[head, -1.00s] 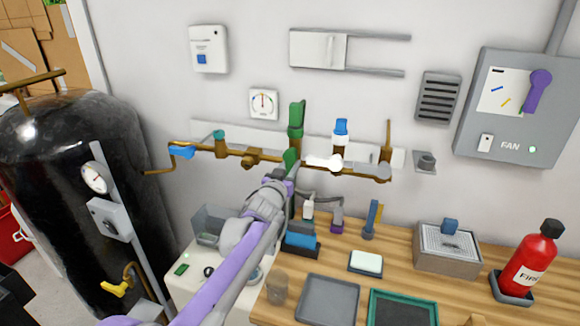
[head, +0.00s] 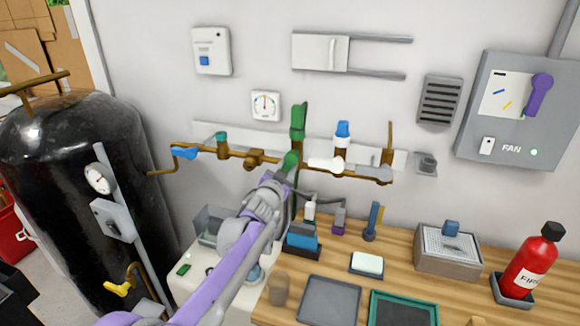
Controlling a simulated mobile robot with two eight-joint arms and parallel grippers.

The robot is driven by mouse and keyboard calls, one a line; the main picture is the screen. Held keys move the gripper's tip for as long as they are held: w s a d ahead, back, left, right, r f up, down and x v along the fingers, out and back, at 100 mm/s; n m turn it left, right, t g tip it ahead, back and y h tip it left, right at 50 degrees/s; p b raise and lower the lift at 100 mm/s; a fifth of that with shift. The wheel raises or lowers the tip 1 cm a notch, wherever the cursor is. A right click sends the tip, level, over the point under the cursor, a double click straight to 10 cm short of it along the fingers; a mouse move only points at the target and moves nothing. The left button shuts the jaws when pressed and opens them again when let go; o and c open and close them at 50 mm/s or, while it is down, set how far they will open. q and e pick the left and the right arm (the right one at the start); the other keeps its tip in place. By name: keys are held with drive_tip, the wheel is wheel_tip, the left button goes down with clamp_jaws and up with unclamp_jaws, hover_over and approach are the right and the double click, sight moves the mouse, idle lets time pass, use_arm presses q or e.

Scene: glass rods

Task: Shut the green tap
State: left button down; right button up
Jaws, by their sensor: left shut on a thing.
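The green tap (head: 298,122) stands on the brass pipe on the wall, with a tall green upper part. Its green handle (head: 291,159) shows just below the pipe, at the tip of my left arm. My left gripper (head: 283,177) reaches up to it from the lower left and is shut on the handle. The fingertips are small and partly hidden by the wrist, so the exact grip is hard to see. My right gripper is out of view.
A wooden bench (head: 410,270) below holds a blue box (head: 302,238), trays and a fire extinguisher (head: 530,268). A black tank (head: 60,190) stands left.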

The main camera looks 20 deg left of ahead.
use_arm(q)
drive_tip(key=m, duration=0.2)
drive_tip(key=a+m+p, duration=0.1)
drive_tip(key=shift+r+m, duration=0.35)
drive_tip(key=shift+m, duration=0.05)
drive_tip(key=m, duration=0.1)
drive_tip(key=m+p, duration=0.1)
drive_tip(key=shift+a+r+m, duration=0.2)
drive_tip(key=shift+r+m, duration=0.1)
drive_tip(key=m, duration=0.1)
drive_tip(key=r+m+p, duration=0.1)
drive_tip(key=m, duration=0.1)
drive_tip(key=shift+a, duration=0.2)
drive_tip(key=shift+r+m+p, duration=0.15)
drive_tip(key=shift+m+p, duration=0.3)
drive_tip(key=shift+m, duration=0.45)
drive_tip(key=shift+r+m+p, duration=0.15)
drive_tip(key=shift+m+p, duration=0.3)
drive_tip(key=shift+m, duration=0.45)
drive_tip(key=c, duration=0.6)
unclamp_jaws()
